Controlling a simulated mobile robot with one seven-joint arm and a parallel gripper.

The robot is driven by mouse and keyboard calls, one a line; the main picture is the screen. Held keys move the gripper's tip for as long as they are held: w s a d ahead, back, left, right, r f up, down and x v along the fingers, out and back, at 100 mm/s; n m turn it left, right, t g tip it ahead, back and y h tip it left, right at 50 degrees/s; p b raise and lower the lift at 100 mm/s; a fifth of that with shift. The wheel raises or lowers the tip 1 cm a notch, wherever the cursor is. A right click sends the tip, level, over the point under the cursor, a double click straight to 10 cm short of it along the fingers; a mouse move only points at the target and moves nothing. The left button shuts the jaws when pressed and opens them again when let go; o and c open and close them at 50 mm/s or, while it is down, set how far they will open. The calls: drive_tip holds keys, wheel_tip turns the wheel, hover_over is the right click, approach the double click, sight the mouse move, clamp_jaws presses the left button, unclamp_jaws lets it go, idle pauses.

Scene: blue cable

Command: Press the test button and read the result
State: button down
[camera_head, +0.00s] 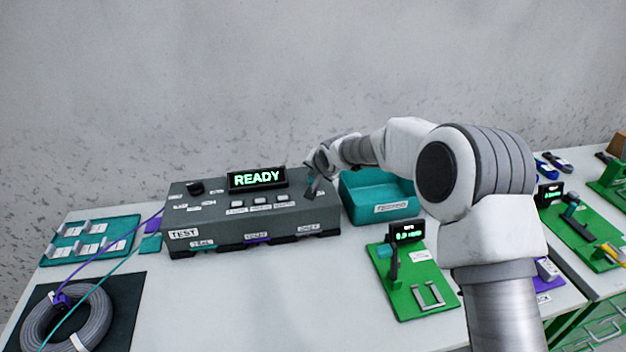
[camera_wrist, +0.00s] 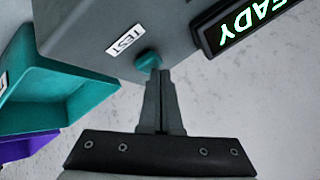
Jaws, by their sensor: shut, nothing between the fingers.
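The grey tester box (camera_head: 222,219) stands on the white bench, its display (camera_head: 257,179) lit green with "READY". The display also shows partly in the wrist view (camera_wrist: 247,24). There, a teal button (camera_wrist: 148,60) sits on the box beside a white "TEST" label (camera_wrist: 125,41). My gripper (camera_head: 313,190) is over the right end of the box's top. In the wrist view its shut, empty fingers (camera_wrist: 155,74) point at the button, their tips at its edge. I cannot tell whether they touch it. In the head view I cannot make out the button near my gripper.
A teal bin (camera_head: 375,200) stands close to the box's right. A green board with a small display (camera_head: 406,231) lies in front of it. A coiled grey cable (camera_head: 66,318) lies on a dark mat at the front left. The bench's front middle is clear.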

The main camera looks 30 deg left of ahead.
sight(313, 181)
drive_tip(key=shift+f+b, duration=0.4)
idle(0.6)
drive_tip(key=shift+r+p, duration=0.4)
drive_tip(key=shift+r, duration=0.55)
drive_tip(key=shift+r, duration=0.1)
drive_tip(key=shift+r+p, duration=1.15)
drive_tip(key=shift+r, duration=1.25)
